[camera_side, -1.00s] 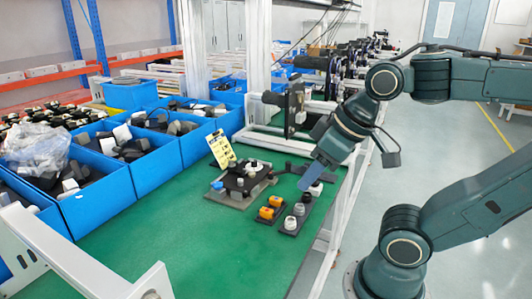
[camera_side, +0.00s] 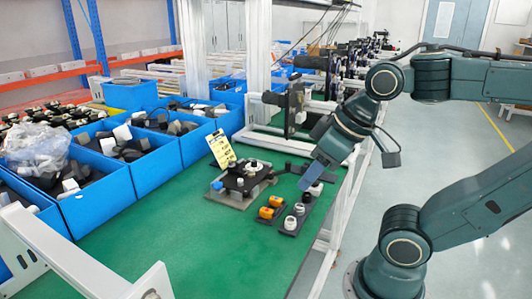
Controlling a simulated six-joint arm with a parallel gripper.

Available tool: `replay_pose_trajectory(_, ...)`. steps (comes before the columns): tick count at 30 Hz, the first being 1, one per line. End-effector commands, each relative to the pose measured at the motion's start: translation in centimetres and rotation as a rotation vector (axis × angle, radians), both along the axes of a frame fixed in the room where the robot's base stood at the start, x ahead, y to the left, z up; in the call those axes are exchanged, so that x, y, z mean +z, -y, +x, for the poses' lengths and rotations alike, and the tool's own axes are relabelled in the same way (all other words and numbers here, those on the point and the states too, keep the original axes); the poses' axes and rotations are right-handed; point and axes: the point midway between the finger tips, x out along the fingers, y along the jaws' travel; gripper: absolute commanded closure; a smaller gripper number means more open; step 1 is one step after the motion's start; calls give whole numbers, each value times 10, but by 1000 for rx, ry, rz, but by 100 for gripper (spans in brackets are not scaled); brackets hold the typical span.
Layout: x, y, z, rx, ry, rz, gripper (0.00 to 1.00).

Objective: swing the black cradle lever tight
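The black cradle (camera_side: 242,180) sits on a grey base plate (camera_side: 232,200) on the green bench, with white and grey round parts on it. A dark lever-like bar (camera_side: 288,169) reaches from the cradle's right side toward my gripper. My gripper (camera_side: 307,184) points down and left, its bluish fingertips close to the bar's right end. I cannot tell whether they touch it. The gap between the fingers does not show from this side, and the fingers partly hide what lies behind them.
Dark trays hold orange parts (camera_side: 266,212) and white and black round parts (camera_side: 290,223) in front of my gripper. A yellow card (camera_side: 221,148) stands behind the cradle. Blue bins (camera_side: 158,165) line the left. The green bench (camera_side: 190,250) is clear in front.

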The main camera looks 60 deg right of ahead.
Motion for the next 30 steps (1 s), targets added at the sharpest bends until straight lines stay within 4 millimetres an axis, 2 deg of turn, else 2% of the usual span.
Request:
replay_pose_trajectory(2, 0, 0, 0, 0, 0, 0, 64)
replay_pose_trajectory(3, 0, 0, 0, 0, 0, 0, 58)
replay_pose_trajectory(4, 0, 0, 0, 0, 0, 0, 57)
replay_pose_trajectory(10, 4, 3, 6, -15, -9, 0, 57)
replay_pose_trajectory(14, 12, 9, 18, -44, -28, 0, 57)
replay_pose_trajectory(23, 35, 40, 69, -156, -98, 6, 57)
replay_pose_trajectory(30, 44, 78, 113, -255, -160, 18, 57)
